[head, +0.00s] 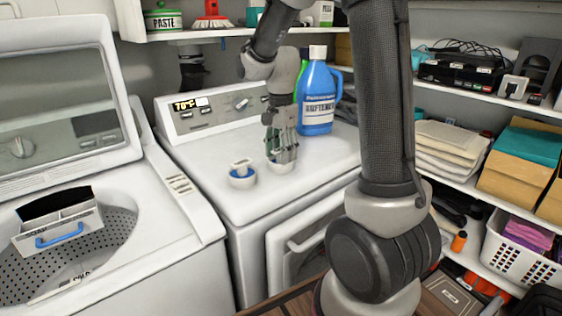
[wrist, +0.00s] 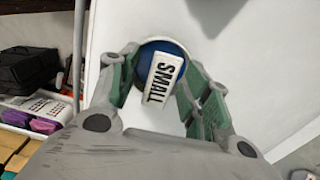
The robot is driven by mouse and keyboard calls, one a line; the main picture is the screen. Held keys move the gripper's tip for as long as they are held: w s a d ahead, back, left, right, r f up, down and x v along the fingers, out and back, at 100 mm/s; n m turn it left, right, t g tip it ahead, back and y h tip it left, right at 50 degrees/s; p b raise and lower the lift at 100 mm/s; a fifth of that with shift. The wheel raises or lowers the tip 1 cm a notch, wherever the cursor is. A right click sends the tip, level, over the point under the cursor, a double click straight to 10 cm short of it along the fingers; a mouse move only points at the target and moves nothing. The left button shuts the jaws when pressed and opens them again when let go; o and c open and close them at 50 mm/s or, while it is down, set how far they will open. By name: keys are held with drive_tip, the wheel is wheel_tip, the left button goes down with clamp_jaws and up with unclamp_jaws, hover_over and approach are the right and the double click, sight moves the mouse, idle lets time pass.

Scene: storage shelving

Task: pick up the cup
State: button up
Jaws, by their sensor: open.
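In the wrist view, a cup with a blue inside (wrist: 147,53) and a white piece marked "SMALL" lies between the two open fingers (wrist: 160,80). I cannot tell whether either finger touches it.
A blue softener bottle (head: 317,100) and a green item stand just behind my gripper. The open washer (head: 185,240) is at the left. A shelf (head: 465,185) with towels, boxes and a white basket (head: 520,252) is at the right. The dryer's front top is clear.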

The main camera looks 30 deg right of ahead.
clamp_jaws()
